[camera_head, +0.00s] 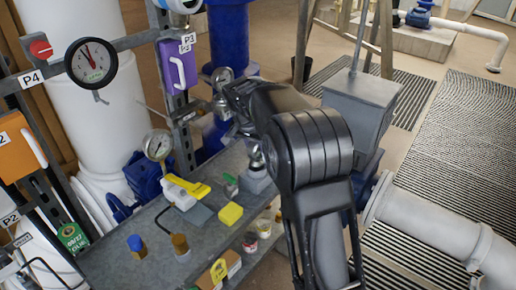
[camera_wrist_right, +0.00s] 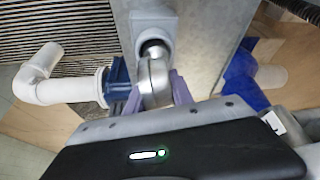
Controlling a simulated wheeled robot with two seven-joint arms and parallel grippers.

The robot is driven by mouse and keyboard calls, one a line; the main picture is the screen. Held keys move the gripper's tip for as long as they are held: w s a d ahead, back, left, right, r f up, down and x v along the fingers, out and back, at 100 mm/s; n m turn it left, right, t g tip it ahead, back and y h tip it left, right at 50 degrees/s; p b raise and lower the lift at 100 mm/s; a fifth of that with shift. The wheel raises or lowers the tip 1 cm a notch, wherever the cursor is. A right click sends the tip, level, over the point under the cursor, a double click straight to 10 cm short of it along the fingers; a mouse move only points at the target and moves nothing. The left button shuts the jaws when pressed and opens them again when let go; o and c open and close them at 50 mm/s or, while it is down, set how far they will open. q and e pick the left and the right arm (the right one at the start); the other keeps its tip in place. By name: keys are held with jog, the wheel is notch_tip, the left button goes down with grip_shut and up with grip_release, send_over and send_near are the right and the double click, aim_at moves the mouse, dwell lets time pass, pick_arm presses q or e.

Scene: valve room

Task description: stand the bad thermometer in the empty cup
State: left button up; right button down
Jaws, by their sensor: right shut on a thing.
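In the wrist view my right gripper (camera_wrist_right: 157,97) is shut on a silver metal thing (camera_wrist_right: 152,80), which looks like the thermometer; its dial face is not seen there. The thing's narrow end lines up with the round dark opening of a pale grey block-like cup (camera_wrist_right: 153,24). I cannot tell whether the end is inside the opening or just above it. In the head view a grey block (camera_head: 257,184), likely the same cup, stands on the bench under my right arm, which hides most of the gripper. My left gripper is not in view.
A large dial (camera_head: 90,62) hangs on the rack at left.

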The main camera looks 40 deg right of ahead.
aim_at(253, 144)
jog(key=shift+f, duration=0.1)
dwell(0.3)
jog(key=shift+f+b, duration=0.3)
dwell(0.5)
jog(key=c, duration=1)
grip_release()
jog(key=b+v, duration=0.1)
jog(key=v, duration=0.6)
jog(key=shift+a+r, duration=0.2)
jog(key=shift+r, duration=0.15)
